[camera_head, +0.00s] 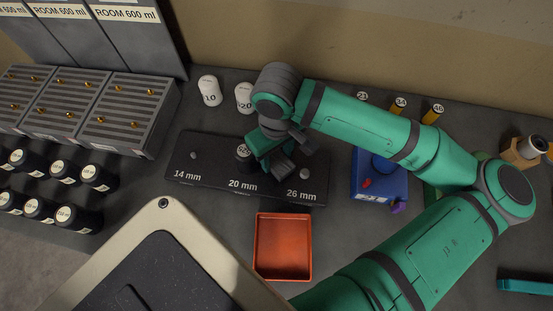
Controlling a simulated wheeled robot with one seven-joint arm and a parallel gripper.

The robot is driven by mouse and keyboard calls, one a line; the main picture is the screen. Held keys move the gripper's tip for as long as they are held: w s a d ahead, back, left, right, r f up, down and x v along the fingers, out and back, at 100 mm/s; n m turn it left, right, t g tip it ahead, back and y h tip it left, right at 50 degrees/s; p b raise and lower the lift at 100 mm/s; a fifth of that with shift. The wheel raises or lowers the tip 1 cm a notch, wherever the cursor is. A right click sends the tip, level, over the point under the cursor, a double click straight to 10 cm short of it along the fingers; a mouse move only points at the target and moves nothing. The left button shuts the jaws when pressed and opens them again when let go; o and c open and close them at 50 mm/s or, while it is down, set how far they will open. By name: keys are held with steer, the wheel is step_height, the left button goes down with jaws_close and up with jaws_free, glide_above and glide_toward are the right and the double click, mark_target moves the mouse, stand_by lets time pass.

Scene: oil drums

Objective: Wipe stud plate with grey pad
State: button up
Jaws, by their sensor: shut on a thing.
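The stud plate (205,183) is a long black plate marked 14 mm, 20 mm and 26 mm, lying flat on the worktop. A bare stud (193,156) shows at its 14 mm end, and another stud (305,172) shows near 26 mm. My gripper (283,164) is low over the right half of the plate, beside that drum, and shut on a small grey piece that appears to be the grey pad. The gripper mostly hides it, and I cannot tell whether it touches the plate.
An orange tray (284,277) lies in front of the plate. A blue container (379,184) stands to the right. Grey racks (128,115) and several black drums (98,178) fill the left.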

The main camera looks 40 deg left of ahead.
steer(key=shift+w+a+f, duration=0.1)
steer(key=shift+w+a, duration=0.2)
steer(key=shift+w, duration=0.3)
steer(key=shift+w+a+f, duration=0.1)
steer(key=shift+w+a, duration=0.2)
steer(key=shift+w, duration=0.3)
steer(key=shift+w+a, duration=0.3)
steer(key=shift+w, duration=0.3)
steer(key=shift+w+a+r, duration=0.1)
steer(key=shift+w+a, duration=0.4)
steer(key=shift+w, duration=0.3)
steer(key=shift+w+a, duration=0.45)
steer(key=shift+w, duration=0.35)
step_height(320, 180, up, 6)
steer(key=shift+r, duration=0.2)
step_height(320, 180, up, 3)
steer(key=shift+f, duration=0.15)
